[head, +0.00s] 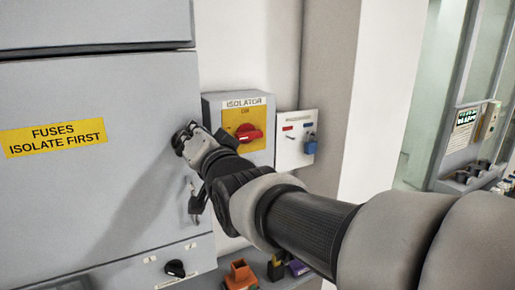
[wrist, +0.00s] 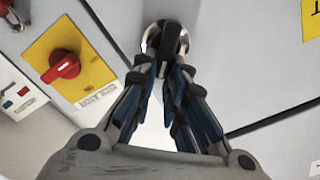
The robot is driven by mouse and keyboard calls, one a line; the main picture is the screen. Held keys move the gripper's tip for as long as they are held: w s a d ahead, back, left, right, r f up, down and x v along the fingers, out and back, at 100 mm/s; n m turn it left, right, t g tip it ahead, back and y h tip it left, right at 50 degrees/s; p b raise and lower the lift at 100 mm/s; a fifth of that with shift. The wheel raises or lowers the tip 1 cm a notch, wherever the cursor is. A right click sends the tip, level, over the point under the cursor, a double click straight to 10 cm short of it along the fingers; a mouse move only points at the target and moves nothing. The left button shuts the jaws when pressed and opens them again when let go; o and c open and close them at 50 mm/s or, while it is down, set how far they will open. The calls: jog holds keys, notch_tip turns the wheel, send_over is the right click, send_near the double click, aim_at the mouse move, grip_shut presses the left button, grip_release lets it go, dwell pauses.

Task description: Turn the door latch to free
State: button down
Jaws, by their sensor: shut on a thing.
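The door latch (wrist: 172,38) is a black knob in a round chrome ring on the grey cabinet door (head: 90,185). In the wrist view its grip bar runs nearly up and down. My gripper (wrist: 163,64) is shut on the latch, with one fingertip on each side of the knob. In the head view my gripper (head: 187,138) meets the door's right edge, and my fingers and wrist hide most of the latch there. I cannot tell from the head view how the latch is turned.
A grey isolator box (head: 208,114) with a red knob (head: 248,133) stands just right of my gripper. A white panel (head: 290,152) with a blue padlock (head: 310,144) is beside it.

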jog(key=m+b, duration=0.1)
jog(key=m, duration=0.2)
jog(key=f+m+b, duration=0.1)
jog(key=m, duration=0.2)
jog(key=m+b, duration=0.1)
jog(key=m, duration=0.2)
jog(key=shift+w+d+f, duration=0.2)
jog(key=shift+d+f, duration=0.15)
jog(key=shift+f, duration=0.05)
jog(key=shift+m, duration=0.4)
jog(key=c, duration=1.6)
grip_release()
jog(key=shift+f, duration=0.1)
jog(key=shift+w, duration=0.1)
jog(key=v, duration=1.2)
jog(key=shift+a, duration=0.1)
